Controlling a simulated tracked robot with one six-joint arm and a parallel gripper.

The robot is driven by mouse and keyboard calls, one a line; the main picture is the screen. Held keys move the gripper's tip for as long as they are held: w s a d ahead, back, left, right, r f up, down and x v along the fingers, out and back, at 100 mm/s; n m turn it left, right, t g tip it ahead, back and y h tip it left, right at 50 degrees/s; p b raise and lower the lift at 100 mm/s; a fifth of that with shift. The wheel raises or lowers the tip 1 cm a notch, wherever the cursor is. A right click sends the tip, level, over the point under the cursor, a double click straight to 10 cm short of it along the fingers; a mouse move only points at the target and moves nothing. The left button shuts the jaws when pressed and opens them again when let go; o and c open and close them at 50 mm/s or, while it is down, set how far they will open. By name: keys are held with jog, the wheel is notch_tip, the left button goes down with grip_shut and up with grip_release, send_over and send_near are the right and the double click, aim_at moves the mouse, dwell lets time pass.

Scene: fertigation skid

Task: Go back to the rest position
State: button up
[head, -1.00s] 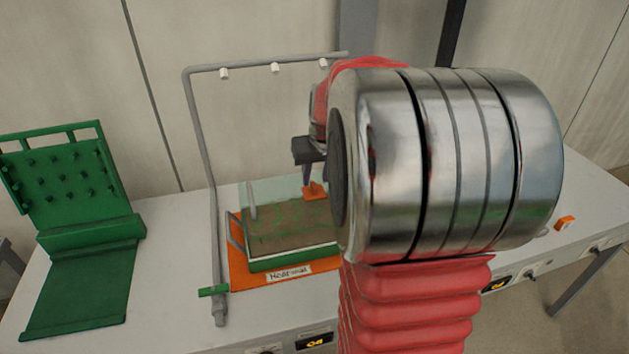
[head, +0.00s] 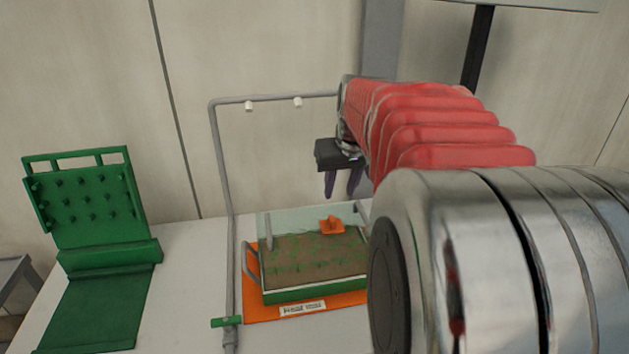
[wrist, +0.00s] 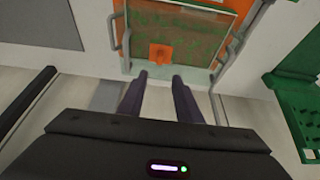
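My gripper (head: 343,184) hangs above and behind the planted tray in the head view, with its two dark fingers apart and nothing between them. In the wrist view my gripper (wrist: 160,85) also shows a clear gap between the fingers. My red and metal arm covers the right part of the head view.
The tray (head: 312,290) of soil and seedlings, with clear walls and an orange piece (head: 332,225), sits on an orange mat (head: 262,311). A grey pipe frame (head: 222,170) stands around it. A green pegged stand (head: 90,200) is at left; white tabletop lies between.

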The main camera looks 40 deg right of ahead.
dwell(0.3)
jog(key=s+a+f+n, duration=0.1)
jog(key=s+a, duration=0.3)
jog(key=a, duration=0.5)
jog(key=s+a+f+n+t+y, duration=0.1)
jog(key=s+a, duration=0.4)
jog(key=a, duration=0.5)
jog(key=s+a+f+n, duration=0.2)
jog(key=s+a+n, duration=0.1)
jog(key=a, duration=0.6)
jog(key=shift+s+a+f+t+y, duration=0.3)
jog(key=shift+s+f+y, duration=0.1)
jog(key=shift+s, duration=0.35)
